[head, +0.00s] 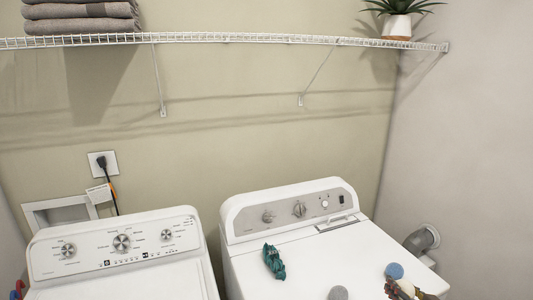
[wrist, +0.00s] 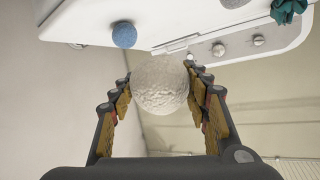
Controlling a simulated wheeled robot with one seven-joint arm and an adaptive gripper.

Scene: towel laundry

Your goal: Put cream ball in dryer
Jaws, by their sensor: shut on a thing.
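The cream ball (wrist: 160,85) is round and rough-surfaced, and sits between the fingertips of my gripper (wrist: 160,88) in the wrist view. The fingers are shut on it from both sides. In the head view my gripper (head: 407,289) shows at the bottom right, over the top of the right-hand white machine, and the ball is hard to make out there. That machine, apparently the dryer (head: 300,250), has a grey control panel with knobs at its back. Its front and door are out of view.
A blue ball (head: 394,271), a grey ball (head: 338,293) and a crumpled teal cloth (head: 274,262) lie on the right-hand machine. A second white machine (head: 120,275) stands at left. A wire shelf (head: 230,40) holds folded towels (head: 82,12) and a potted plant (head: 397,24).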

